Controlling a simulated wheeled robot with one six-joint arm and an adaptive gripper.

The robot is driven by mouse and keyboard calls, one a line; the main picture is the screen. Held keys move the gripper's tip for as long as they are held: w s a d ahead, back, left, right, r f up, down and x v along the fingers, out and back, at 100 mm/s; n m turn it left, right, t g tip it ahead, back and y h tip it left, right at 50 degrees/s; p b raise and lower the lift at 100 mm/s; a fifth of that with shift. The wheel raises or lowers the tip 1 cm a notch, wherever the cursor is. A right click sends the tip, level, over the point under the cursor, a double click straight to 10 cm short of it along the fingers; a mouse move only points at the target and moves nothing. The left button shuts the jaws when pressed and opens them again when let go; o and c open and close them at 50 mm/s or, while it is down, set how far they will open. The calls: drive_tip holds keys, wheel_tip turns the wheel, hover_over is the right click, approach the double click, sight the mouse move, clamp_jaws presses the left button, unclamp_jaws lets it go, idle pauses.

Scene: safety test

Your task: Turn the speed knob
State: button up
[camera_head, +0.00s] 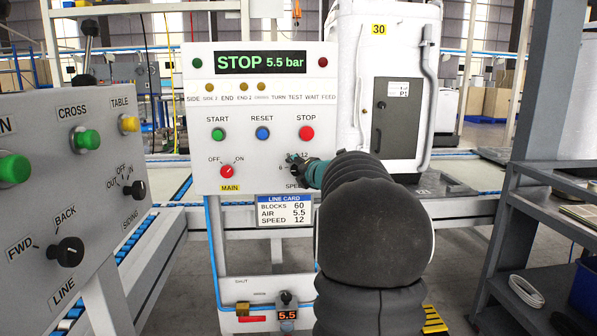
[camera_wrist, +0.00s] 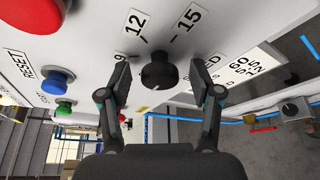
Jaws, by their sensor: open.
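The speed knob (camera_wrist: 158,72) is a round black knob on the white panel, with 9, 12 and 15 printed around it in the wrist view. My gripper (camera_wrist: 160,64) is open, with one finger on each side of the knob. Small gaps show between the fingers and the knob in this view, so I see no contact. In the head view my gripper (camera_head: 299,167) is at the panel's lower right and hides most of the knob and its label. Which number the knob points at is hard to tell.
Above the knob is the red STOP button (camera_head: 306,133), with the blue RESET button (camera_head: 263,134) and green START button (camera_head: 218,134) to its left. The red OFF/ON switch (camera_head: 227,171) is at left. A line card (camera_head: 285,210) reads SPEED 12. The display (camera_head: 261,62) reads STOP 5.5 bar.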

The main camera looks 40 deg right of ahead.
drive_tip(key=v, duration=1.2)
idle(0.3)
